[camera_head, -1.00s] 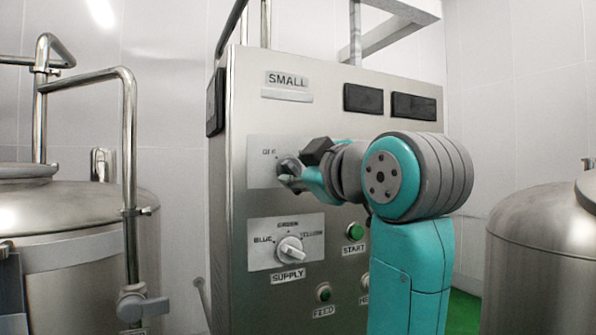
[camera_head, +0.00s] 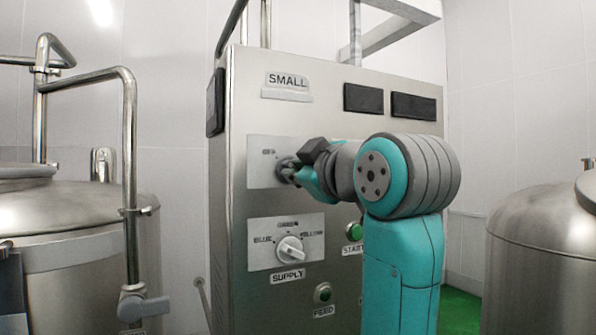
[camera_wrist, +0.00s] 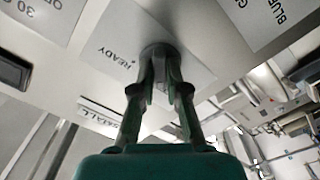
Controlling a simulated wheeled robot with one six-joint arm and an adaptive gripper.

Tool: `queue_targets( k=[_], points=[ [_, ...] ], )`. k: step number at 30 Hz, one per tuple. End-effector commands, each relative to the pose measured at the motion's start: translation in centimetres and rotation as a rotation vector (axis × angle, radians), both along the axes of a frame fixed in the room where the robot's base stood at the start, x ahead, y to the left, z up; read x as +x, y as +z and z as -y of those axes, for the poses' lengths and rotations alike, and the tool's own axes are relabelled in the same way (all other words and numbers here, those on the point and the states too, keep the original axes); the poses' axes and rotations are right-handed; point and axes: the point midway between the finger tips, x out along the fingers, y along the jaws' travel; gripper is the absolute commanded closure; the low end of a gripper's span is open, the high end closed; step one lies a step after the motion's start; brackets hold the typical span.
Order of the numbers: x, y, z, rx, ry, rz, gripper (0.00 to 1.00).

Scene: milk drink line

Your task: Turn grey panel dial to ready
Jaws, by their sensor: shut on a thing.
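The grey panel (camera_head: 235,215) is a metal cabinet front with a light plate (camera_head: 262,175) on it, above the supply plate. The dial sits on this upper plate and is mostly hidden by my gripper (camera_head: 287,172). In the wrist view my gripper (camera_wrist: 160,75) has its two fingers shut on the dial (camera_wrist: 158,50), whose round grey base shows between the tips. The word READY (camera_wrist: 116,58) is printed beside the dial in that view. The dial's exact pointing direction is hidden by the fingers.
Below is the supply dial (camera_head: 290,250) with blue, green and yellow marks. A green start button (camera_head: 354,232) and a feed button (camera_head: 323,293) are close to my arm. Metal tanks stand left (camera_head: 75,225) and right (camera_head: 540,240).

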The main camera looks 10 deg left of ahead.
Motion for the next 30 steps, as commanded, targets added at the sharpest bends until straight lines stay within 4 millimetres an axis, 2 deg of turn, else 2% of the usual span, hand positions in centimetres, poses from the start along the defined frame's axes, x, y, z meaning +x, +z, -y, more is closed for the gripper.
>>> queue_targets(
  k=[11, 30],
  points=[
    [0.0, -0.03, -0.02, 0.183, 0.001, -0.124, 1.0],
    [0.02, -0.04, 0.01, 0.685, 0.0, -0.464, 1.0]
  ],
)
